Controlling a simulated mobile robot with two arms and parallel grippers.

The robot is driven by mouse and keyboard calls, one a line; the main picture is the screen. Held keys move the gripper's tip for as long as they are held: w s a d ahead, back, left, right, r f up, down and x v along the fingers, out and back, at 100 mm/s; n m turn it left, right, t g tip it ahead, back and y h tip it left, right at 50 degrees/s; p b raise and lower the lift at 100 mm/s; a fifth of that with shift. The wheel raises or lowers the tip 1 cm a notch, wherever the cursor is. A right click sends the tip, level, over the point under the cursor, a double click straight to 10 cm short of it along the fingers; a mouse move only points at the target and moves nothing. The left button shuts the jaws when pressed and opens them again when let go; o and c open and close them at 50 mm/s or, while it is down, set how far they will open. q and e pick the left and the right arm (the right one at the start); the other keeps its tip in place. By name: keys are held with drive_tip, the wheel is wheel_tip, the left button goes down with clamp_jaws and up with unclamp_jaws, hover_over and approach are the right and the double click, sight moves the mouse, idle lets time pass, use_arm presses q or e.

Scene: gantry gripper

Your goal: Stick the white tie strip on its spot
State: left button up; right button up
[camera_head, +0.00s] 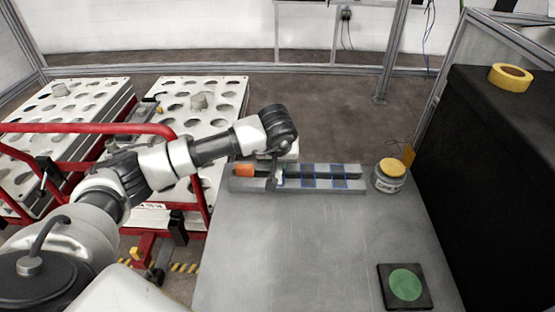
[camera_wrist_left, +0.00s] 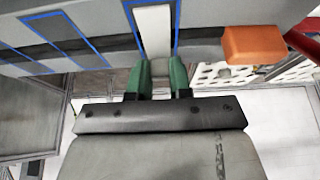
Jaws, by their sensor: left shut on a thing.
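The white tie strip (camera_wrist_left: 153,30) shows in the left wrist view, extending from between the green fingertips of my left gripper (camera_wrist_left: 157,76). The gripper is shut on its near end. The strip lies over a blue-outlined spot (camera_wrist_left: 176,30) on the grey rail fixture (camera_head: 350,187), with blue lines along its sides. I cannot tell whether it touches the surface. In the head view my left gripper (camera_head: 277,172) points down at the fixture, just right of the orange block (camera_head: 244,170), and mostly hides the strip. My right gripper is not in view.
More blue-outlined spots (camera_head: 338,183) lie along the fixture to the right. A round tin (camera_head: 390,178) with a yellow-orange piece stands at its right end. A black pad with a green disc (camera_head: 405,285) lies front right. The grey table (camera_head: 290,245) is otherwise clear.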

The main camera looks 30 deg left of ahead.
use_arm(q)
drive_tip(key=shift+f, duration=0.1)
drive_tip(key=o, duration=0.9)
drive_tip(key=shift+o, duration=0.5)
drive_tip(key=o, duration=0.4)
drive_tip(key=shift+r+p, duration=2.15)
drive_tip(key=shift+r, duration=1.4)
drive_tip(key=shift+c, duration=0.5)
